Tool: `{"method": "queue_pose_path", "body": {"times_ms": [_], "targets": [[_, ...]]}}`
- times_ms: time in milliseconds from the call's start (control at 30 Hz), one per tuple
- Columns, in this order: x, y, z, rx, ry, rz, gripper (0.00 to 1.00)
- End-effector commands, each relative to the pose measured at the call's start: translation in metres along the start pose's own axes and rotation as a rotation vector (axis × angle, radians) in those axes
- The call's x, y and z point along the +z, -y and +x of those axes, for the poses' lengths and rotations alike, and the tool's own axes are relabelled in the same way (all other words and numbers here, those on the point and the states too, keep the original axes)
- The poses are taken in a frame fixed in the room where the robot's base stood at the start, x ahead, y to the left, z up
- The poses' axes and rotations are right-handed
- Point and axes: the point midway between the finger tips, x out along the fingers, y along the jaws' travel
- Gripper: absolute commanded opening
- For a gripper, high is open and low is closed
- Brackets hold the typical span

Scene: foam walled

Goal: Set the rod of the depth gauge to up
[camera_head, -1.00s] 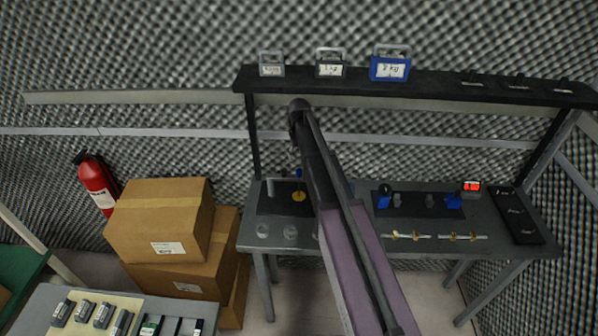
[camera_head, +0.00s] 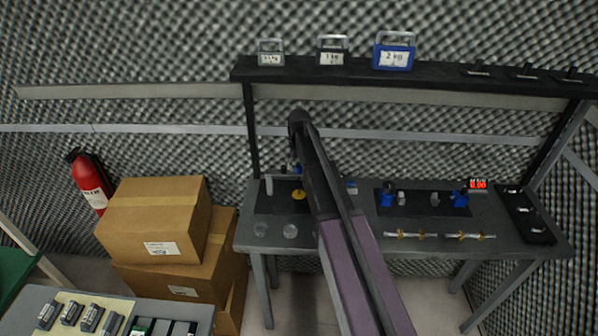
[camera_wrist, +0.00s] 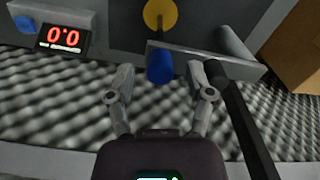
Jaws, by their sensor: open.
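The depth gauge stands at the left of the far bench, partly hidden by my arm in the head view. Its grey post (camera_head: 269,185), blue rod cap (camera_head: 297,168) and yellow disc (camera_head: 299,194) show there. In the wrist view I see the blue cap (camera_wrist: 160,66), a thin rod leading towards the yellow disc (camera_wrist: 160,14), a grey crossbar (camera_wrist: 205,60) and the thick post (camera_wrist: 236,42). My gripper (camera_wrist: 161,76) is open, with one finger on each side of the blue cap in the picture. I cannot tell whether they touch it.
A red digital display (camera_wrist: 62,39) is at the wrist view's upper left. Glass jars (camera_head: 290,231) stand at the bench's front edge. A dark shelf (camera_head: 430,80) with weights (camera_head: 394,59) runs above. Cardboard boxes (camera_head: 155,220) stand left of the bench. Foam wall lies behind.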

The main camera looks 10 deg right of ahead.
Motion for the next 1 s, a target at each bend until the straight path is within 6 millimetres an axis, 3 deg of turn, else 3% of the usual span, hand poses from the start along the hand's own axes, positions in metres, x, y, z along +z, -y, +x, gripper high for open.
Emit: {"method": "queue_pose_path", "body": {"times_ms": [500, 533, 700, 767, 1000], "targets": [[0.0000, 0.0000, 0.0062, 0.000, 0.000, 0.000, 0.67], [0.0000, 0.0000, 0.0062, 0.000, 0.000, 0.000, 0.64], [0.0000, 0.0000, 0.0062, 0.000, 0.000, 0.000, 0.14], [0.0000, 0.0000, 0.0062, 0.000, 0.000, 0.000, 0.00], [0.0001, 0.0000, 0.0042, 0.000, 0.000, 0.000, 0.00]]}}
